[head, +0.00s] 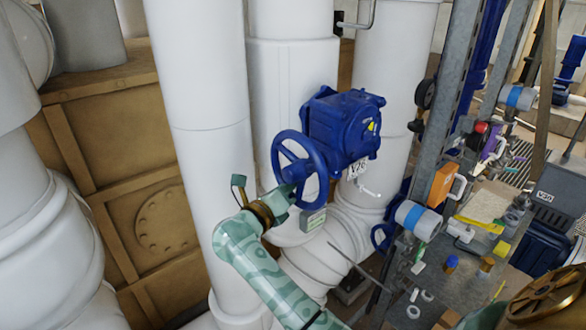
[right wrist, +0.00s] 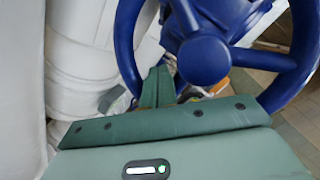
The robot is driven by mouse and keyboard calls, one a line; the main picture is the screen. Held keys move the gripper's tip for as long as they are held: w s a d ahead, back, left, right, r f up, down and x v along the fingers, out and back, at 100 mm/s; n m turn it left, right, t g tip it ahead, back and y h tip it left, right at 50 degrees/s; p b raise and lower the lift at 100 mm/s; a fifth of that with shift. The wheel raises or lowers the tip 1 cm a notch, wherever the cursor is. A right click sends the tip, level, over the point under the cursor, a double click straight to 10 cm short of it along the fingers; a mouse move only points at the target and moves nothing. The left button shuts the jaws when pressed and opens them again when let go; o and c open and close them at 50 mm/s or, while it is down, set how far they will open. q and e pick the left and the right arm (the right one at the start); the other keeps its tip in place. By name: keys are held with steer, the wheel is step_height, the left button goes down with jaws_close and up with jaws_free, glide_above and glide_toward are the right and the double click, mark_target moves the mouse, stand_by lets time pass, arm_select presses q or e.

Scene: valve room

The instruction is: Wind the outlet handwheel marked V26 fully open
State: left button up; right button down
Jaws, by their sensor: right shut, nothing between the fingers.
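The blue handwheel (head: 296,170) stands on the left side of a blue gearbox (head: 343,122) with a yellow indicator mark. A white tag reading V26 (head: 357,168) hangs below the gearbox. My right gripper (head: 287,194) is at the wheel's lower left, shut and empty. In the right wrist view the handwheel (right wrist: 203,58) fills the top, with hub, spokes and rim showing. There the shut fingers of my right gripper (right wrist: 158,85) appear inside the rim outline, left of the hub. I cannot tell whether they touch the wheel. My left gripper is not in view.
White pipes (head: 205,100) stand behind and left of the wheel. A small grey-green tag (head: 313,220) hangs just below the wheel. A steel post (head: 455,90) and a cluttered bench (head: 480,210) with tools and an orange box (head: 442,185) are to the right.

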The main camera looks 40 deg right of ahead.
steer(key=shift+s+f, duration=0.2)
steer(key=shift+s, duration=0.35)
steer(key=shift+s+d+p, duration=0.1)
steer(key=shift+s+p, duration=0.35)
steer(key=shift+p, duration=0.1)
steer(key=shift+s, duration=0.4)
